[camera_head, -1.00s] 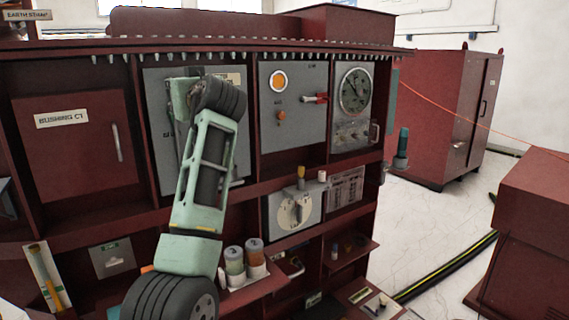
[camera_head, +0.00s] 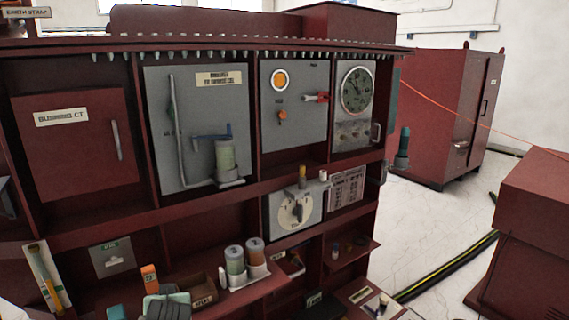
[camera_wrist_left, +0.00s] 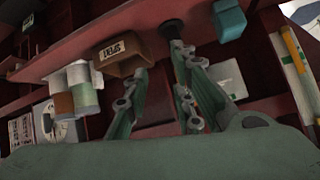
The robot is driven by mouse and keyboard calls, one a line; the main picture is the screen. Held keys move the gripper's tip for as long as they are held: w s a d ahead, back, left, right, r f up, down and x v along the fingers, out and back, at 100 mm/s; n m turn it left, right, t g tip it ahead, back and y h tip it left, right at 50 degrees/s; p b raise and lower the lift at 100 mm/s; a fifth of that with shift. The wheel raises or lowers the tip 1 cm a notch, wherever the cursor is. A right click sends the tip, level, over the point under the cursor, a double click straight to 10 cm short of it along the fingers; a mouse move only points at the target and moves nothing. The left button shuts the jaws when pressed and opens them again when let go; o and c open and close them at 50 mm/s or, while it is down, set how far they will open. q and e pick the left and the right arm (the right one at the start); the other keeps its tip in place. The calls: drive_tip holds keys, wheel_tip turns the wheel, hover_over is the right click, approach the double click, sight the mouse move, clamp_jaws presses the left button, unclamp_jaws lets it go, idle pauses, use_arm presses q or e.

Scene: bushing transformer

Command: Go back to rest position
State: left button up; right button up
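My left gripper (camera_wrist_left: 159,62) shows in the left wrist view, with its two fingers apart and nothing between them. It is near a maroon shelf (camera_wrist_left: 75,55) that holds a small labelled brown box (camera_wrist_left: 121,53); I cannot tell how far away. In the head view only a piece of my left arm (camera_head: 167,306) shows at the bottom edge, and its gripper cannot be made out there. My right arm and right gripper are in neither view.
The maroon transformer cabinet (camera_head: 75,212) fills the front. Its shelf carries jars (camera_head: 235,265), the brown box (camera_head: 202,297) and an orange item (camera_head: 150,278). A grey panel holds a pipe and cylinder (camera_head: 226,160). Free floor (camera_head: 430,230) lies right, crossed by a striped cable (camera_head: 450,266).

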use_arm(q)
drive_tip(key=s+d+f+m+g+h, duration=0.25)
drive_tip(key=s+f, duration=0.25)
drive_tip(key=s, duration=0.7)
drive_tip(key=s+d+f+m+g+h, duration=0.1)
drive_tip(key=s+d+f, duration=0.25)
drive_tip(key=s, duration=0.75)
drive_tip(key=s+d+f+m+g+h, duration=0.15)
drive_tip(key=s+f, duration=0.35)
drive_tip(key=s, duration=0.7)
wheel_tip(320, 180, down, 24)
drive_tip(key=s+g, duration=0.1)
drive_tip(key=g, duration=0.1)
drive_tip(key=s+a+f, duration=0.2)
drive_tip(key=s+f, duration=1.5)
drive_tip(key=shift+s+a+f+m+g, duration=0.15)
drive_tip(key=shift+a+f+m+g, duration=0.15)
drive_tip(key=shift+a+f+g, duration=0.1)
